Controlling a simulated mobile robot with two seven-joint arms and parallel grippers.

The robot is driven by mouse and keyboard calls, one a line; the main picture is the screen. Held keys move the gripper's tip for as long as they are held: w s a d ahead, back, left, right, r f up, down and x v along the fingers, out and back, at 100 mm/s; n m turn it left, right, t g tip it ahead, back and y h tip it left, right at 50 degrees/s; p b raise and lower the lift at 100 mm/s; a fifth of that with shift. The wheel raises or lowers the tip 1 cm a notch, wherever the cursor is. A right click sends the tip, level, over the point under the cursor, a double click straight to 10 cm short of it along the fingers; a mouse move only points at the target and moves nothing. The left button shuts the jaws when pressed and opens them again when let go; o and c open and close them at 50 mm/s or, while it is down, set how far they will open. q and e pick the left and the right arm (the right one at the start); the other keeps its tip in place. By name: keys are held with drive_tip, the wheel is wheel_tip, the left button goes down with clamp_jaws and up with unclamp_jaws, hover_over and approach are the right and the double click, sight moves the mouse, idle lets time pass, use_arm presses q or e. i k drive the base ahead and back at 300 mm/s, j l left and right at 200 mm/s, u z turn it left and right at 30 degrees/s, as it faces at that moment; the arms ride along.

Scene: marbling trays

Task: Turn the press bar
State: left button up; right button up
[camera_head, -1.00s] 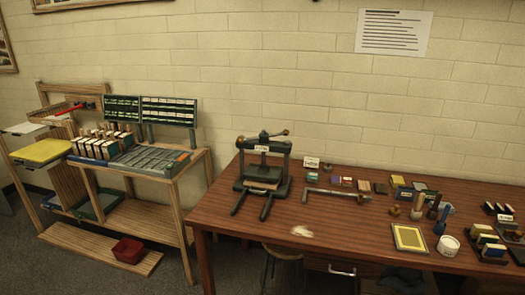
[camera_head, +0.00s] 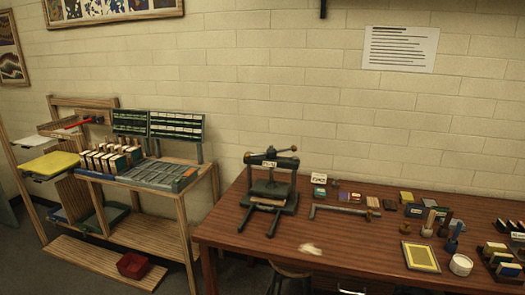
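The press (camera_head: 270,187) stands on the left part of the wooden table, a dark green frame with two legs reaching forward. Its press bar (camera_head: 272,153) lies across the top, with a round knob at each end, the right one pale brown. A light brown block or stack (camera_head: 269,201) sits on the press bed under the plate. Neither of my grippers shows in the head view.
The wooden table (camera_head: 235,235) holds a grey bent bar (camera_head: 345,211), a yellow framed tray (camera_head: 420,257), a white cup (camera_head: 461,265) and several small blocks. A wooden rack (camera_head: 190,223) with a yellow tray (camera_head: 49,164) stands left. A red box (camera_head: 132,265) sits low on it.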

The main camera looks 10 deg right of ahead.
sight(270, 154)
drive_tip(key=i+l+u, duration=0.25)
drive_tip(key=u, duration=0.15)
drive_tip(key=i+l+u, duration=0.2)
drive_tip(key=l+u, duration=0.2)
drive_tip(key=l, duration=0.15)
